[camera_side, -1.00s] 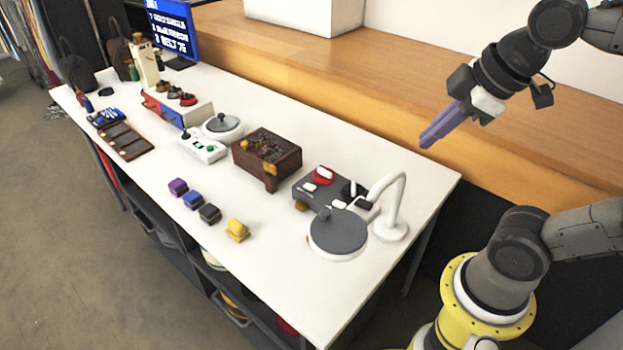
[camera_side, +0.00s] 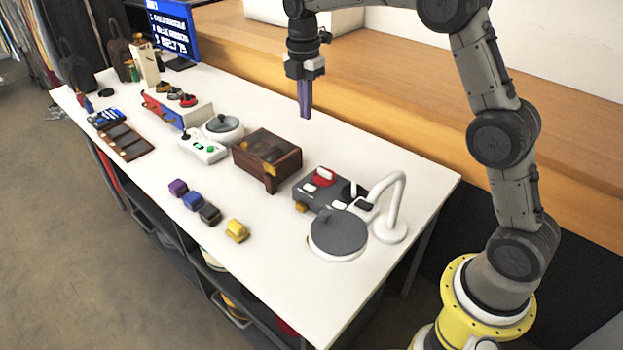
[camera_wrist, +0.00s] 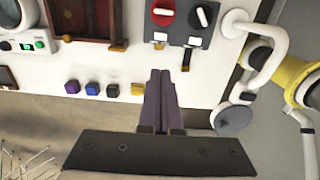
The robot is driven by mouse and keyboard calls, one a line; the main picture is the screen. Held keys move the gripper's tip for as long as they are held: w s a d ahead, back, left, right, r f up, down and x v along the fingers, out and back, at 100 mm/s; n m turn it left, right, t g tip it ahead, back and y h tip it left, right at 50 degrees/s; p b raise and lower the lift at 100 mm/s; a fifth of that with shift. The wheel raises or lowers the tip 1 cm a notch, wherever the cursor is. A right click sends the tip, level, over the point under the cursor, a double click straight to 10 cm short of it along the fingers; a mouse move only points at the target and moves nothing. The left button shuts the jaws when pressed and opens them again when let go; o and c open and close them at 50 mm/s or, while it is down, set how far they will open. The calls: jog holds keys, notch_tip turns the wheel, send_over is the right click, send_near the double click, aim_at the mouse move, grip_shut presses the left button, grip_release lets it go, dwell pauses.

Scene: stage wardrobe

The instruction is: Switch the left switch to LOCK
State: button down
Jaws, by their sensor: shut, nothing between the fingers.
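The dark grey switch box (camera_side: 312,193) stands on the white table toward its right end. In the wrist view it is at the top, right of centre (camera_wrist: 183,32). It carries two rotary switches side by side. The left switch in the wrist view is a red disc (camera_wrist: 168,20) with a white handle lying roughly crosswise; in the side view the red disc (camera_side: 322,181) is clear. The other switch has a dark disc and a white handle (camera_wrist: 202,17) pointing nearly lengthwise. No label is readable. My gripper (camera_side: 305,115) is shut and empty, pointing down, high above the table and apart from the box.
A wooden box (camera_side: 283,170) stands left of the switch box. A white bent pipe (camera_side: 400,195) and a grey round plate (camera_side: 338,236) stand to its right. Several coloured blocks (camera_side: 193,200) sit along the front. Bare table lies between the blocks and the boxes.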

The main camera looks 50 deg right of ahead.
jog(key=g, duration=0.2)
send_near(313, 188)
jog(key=f, duration=0.3)
jog(key=s+f, duration=0.1)
jog(key=f, duration=0.2)
jog(key=shift+s+f, duration=0.2)
jog(key=shift+f, duration=0.15)
